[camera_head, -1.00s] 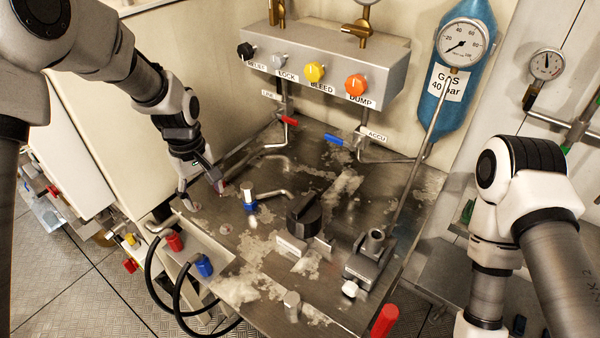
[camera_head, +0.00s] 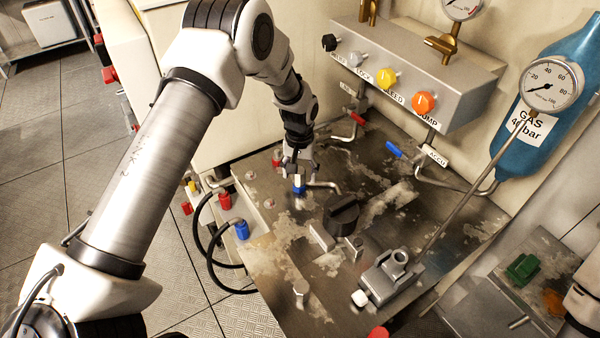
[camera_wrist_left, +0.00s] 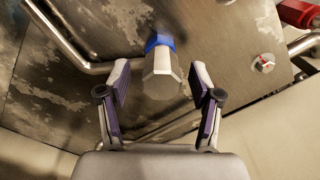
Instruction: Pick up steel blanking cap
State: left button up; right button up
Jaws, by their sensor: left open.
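The steel blanking cap appears to be the silver hex-shaped cap with a blue collar; it shows in the left wrist view (camera_wrist_left: 162,78) and in the head view (camera_head: 299,181) on the worn metal panel (camera_head: 262,260). My left gripper (camera_head: 300,173) is open, pointing down right over the cap. In the left wrist view its two fingers (camera_wrist_left: 160,85) stand on either side of the cap, with a visible gap on each side. The gripper partly hides the cap in the head view. My right gripper is out of view.
A bent steel pipe (camera_head: 325,184) runs close beside the cap. A black knob (camera_head: 342,215) and a steel bracket with a socket (camera_head: 392,275) stand nearer the front. The valve box (camera_head: 415,70) overhangs the back. Red (camera_head: 224,201) and blue (camera_head: 241,230) hose fittings sit at left.

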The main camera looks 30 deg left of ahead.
aim_at(300, 168)
pick_arm(q)
jog(key=shift+a, duration=0.1)
jog(key=shift+c, duration=1.4)
grip_shut()
jog(key=shift+r, duration=0.55)
notch_tip(300, 168, up, 2)
jog(key=shift+r+b, duration=0.15)
jog(key=shift+b, duration=0.5)
jog(key=s+r+b, duration=0.1)
jog(key=s+b, duration=0.2)
jog(key=s, duration=1.3)
jog(key=shift+d+r, duration=0.2)
jog(key=shift+r, duration=0.15)
